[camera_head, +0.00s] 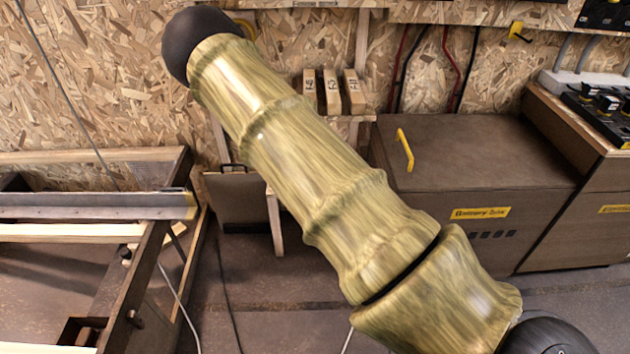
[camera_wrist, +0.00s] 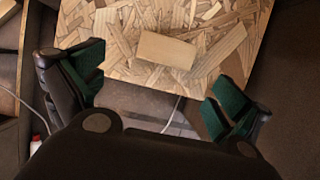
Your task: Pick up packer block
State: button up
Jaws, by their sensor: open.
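A plain pale wooden block (camera_wrist: 166,50), which looks like the packer block, lies flat on a chipboard surface (camera_wrist: 100,25) in the wrist view. My gripper (camera_wrist: 157,88) is open, with its green-padded fingers wide apart and nothing between them. The block lies beyond the fingertips, toward the top of the picture and between them sideways; I cannot tell the height gap. In the head view my arm crosses the middle and hides much of the scene; the gripper is not visible there. I cannot make out this block in the head view.
Several marked wooden blocks (camera_head: 331,92) stand on a small wall shelf. A brown battery box (camera_head: 450,160) with a yellow handle stands at right. A wooden frame bench (camera_head: 90,155) with a metal rail is at left. Cables trail across the floor.

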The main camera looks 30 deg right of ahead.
jog(key=shift+x, duration=0.95)
jog(key=shift+s+d+b+x, duration=0.15)
jog(key=shift+b+x, duration=0.35)
jog(key=shift+x, duration=0.85)
jog(key=shift+s+d+b+x, duration=0.15)
jog(key=shift+b+x, duration=0.3)
jog(key=shift+x, duration=0.9)
jog(key=shift+s+a, duration=0.1)
jog(key=shift+s, duration=0.05)
jog(key=c, duration=1.1)
